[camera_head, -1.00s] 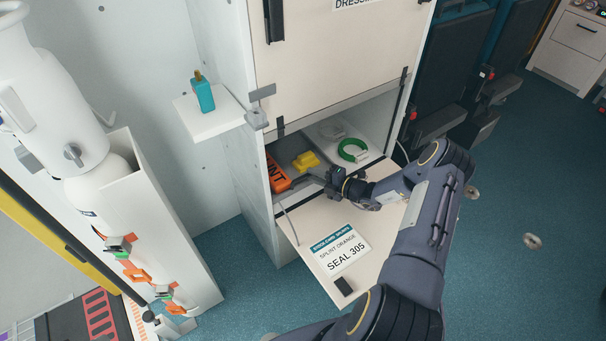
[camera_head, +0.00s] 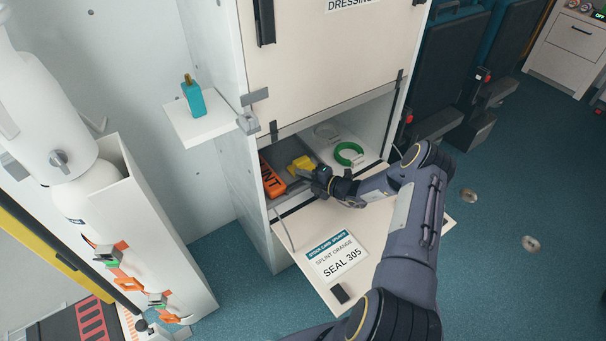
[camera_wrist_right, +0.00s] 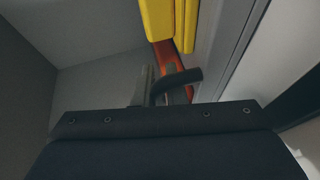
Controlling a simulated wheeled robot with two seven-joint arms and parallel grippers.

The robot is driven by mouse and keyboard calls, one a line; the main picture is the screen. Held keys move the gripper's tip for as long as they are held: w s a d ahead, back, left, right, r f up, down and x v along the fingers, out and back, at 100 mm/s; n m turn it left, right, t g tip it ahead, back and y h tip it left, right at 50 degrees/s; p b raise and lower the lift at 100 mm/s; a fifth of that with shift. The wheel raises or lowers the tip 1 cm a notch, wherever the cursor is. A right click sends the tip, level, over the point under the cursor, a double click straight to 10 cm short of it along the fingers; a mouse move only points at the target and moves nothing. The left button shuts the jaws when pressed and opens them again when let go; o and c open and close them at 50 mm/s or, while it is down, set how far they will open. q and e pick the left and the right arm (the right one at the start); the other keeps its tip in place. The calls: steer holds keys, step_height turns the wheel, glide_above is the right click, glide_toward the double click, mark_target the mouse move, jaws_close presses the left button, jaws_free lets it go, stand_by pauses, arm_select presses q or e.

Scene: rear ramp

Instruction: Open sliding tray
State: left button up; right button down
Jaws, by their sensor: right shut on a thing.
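The grey sliding tray (camera_head: 290,205) sits in the open lower compartment of the white cabinet. An orange splint pack (camera_head: 270,180) and a yellow item (camera_head: 301,165) lie in it. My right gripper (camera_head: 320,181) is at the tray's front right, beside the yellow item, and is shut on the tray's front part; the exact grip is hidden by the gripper. My left gripper is not in view.
The lower flap (camera_head: 372,240) hangs open under my right forearm, labelled SEAL 305. A green coil (camera_head: 349,153) lies right of the tray. The upper door (camera_head: 320,65) is shut. A small shelf (camera_head: 205,128) holds a teal bottle (camera_head: 193,97). White cylinders (camera_head: 45,125) stand at left.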

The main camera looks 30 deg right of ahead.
steer(key=shift+w+d+r, duration=0.1)
steer(key=shift+d+r, duration=0.2)
steer(key=shift+r, duration=0.1)
steer(key=shift+s+p, duration=0.35)
steer(key=s+p, duration=0.1)
steer(key=s, duration=0.4)
steer(key=s+d+p, duration=0.1)
steer(key=s, duration=0.5)
steer(key=s+p, duration=0.2)
steer(key=s, duration=0.3)
steer(key=shift+s+d, duration=0.15)
steer(key=shift+d, duration=0.1)
steer(key=shift+s, duration=0.1)
steer(key=c, duration=1.8)
jaws_free()
steer(key=shift+s+d+f, duration=0.1)
